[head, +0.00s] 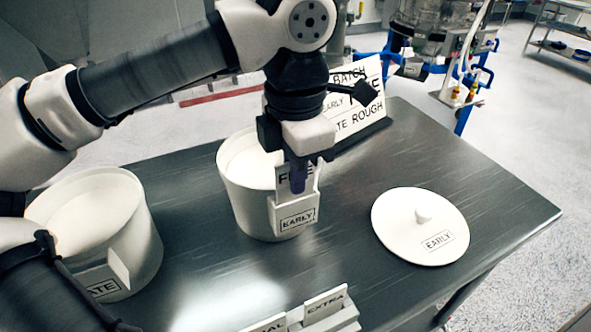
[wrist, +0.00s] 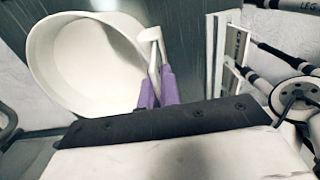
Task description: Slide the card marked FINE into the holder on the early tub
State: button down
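The white early tub (head: 245,200) stands on the table, open at the top; it also shows in the wrist view (wrist: 45,62). Its holder (head: 296,218), marked EARLY, is on the near right side of its wall. The white card marked FINE (head: 284,180) is upright at the top of this holder, its lower part hidden; I cannot tell how deep it sits. My gripper (head: 298,182) points down over the holder, its purple fingers on either side of the card's upper part, covering some letters. In the wrist view the fingers (wrist: 158,88) close around a thin white edge.
Another tub (head: 140,240), marked ATE as far as visible, stands at the left, partly behind my arm. A round lid (head: 405,240) marked EARLY lies at the right. A card rack (head: 335,318) with an EXTRA card (head: 325,303) is in front. A batch sign (head: 362,115) stands behind.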

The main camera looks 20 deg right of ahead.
jog(key=shift+f+b, duration=0.7)
jog(key=shift+f, duration=0.2)
jog(key=c, duration=1.6)
grip_release()
jog(key=shift+o, duration=0.2)
jog(key=shift+r, duration=0.1)
notch_tip(320, 180, up, 14)
jog(key=shift+f, duration=0.15)
